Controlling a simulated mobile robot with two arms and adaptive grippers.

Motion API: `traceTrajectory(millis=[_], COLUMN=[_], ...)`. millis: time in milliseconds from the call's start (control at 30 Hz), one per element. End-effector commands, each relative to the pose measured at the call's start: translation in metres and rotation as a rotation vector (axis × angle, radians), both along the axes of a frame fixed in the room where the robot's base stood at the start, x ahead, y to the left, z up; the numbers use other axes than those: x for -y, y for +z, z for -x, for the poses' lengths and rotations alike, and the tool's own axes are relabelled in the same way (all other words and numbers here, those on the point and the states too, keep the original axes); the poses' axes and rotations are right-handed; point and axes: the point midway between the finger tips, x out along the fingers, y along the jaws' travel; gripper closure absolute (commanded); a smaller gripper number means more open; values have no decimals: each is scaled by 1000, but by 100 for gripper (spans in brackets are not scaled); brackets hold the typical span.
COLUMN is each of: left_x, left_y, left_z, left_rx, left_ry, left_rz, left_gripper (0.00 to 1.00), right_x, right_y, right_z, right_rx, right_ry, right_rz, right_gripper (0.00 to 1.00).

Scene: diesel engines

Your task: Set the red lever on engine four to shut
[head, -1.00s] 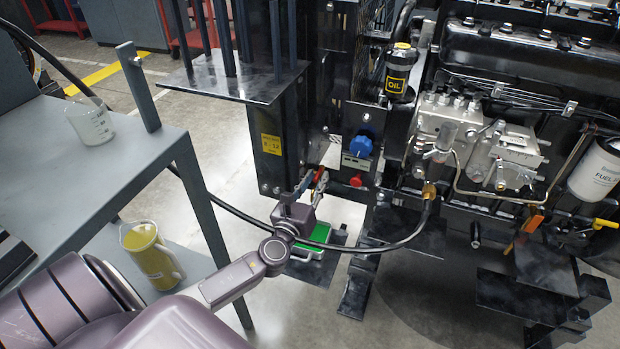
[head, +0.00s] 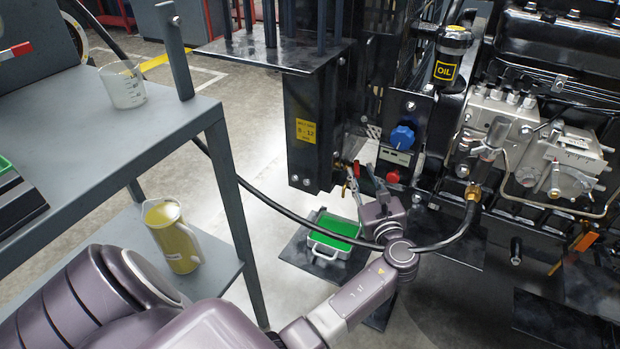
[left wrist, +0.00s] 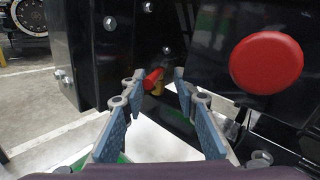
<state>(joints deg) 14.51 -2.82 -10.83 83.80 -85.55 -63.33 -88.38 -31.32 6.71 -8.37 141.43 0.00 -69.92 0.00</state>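The small red lever (head: 357,168) sits on a brass valve low beside the black post. In the left wrist view the red lever (left wrist: 153,78) shows between the fingertips of my left gripper (left wrist: 157,80), with the brass valve body just behind it. The left gripper (head: 360,180) is open, its two blue-padded fingers on either side of the lever. The lever looks close to the left fingertip; I cannot tell whether they touch. The lever is small and partly hidden by the fingers in the head view. My right gripper is not in view.
A round red button (head: 392,177) sits right of the fingers, below a blue knob (head: 402,137). A black hose (head: 285,210) crosses the left arm. A green tray (head: 338,229) lies below. A grey bench (head: 100,150) stands left, with a yellow jug (head: 172,235) on its lower shelf.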

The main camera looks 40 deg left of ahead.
Motion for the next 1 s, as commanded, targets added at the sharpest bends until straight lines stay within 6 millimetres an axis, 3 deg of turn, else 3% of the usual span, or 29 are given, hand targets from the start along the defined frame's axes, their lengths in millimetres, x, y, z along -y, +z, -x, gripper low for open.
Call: traceTrajectory(millis=[67, 133, 467, 700, 1000], left_x=[3, 14, 68, 42, 26], left_y=[-7, 2, 2, -30, -67], left_z=[-3, 6, 46, 77, 121], left_rx=[4, -4, -3, 86, 208], left_ry=[40, 42, 39, 96, 193], left_rz=[3, 1, 0, 253, 584], left_gripper=[73, 73, 73, 73, 73], right_x=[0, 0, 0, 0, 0], right_y=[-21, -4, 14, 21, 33], right_z=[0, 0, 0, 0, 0], right_rx=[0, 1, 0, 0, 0], right_ry=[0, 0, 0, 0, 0], right_rz=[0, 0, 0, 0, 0], right_gripper=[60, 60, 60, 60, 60])
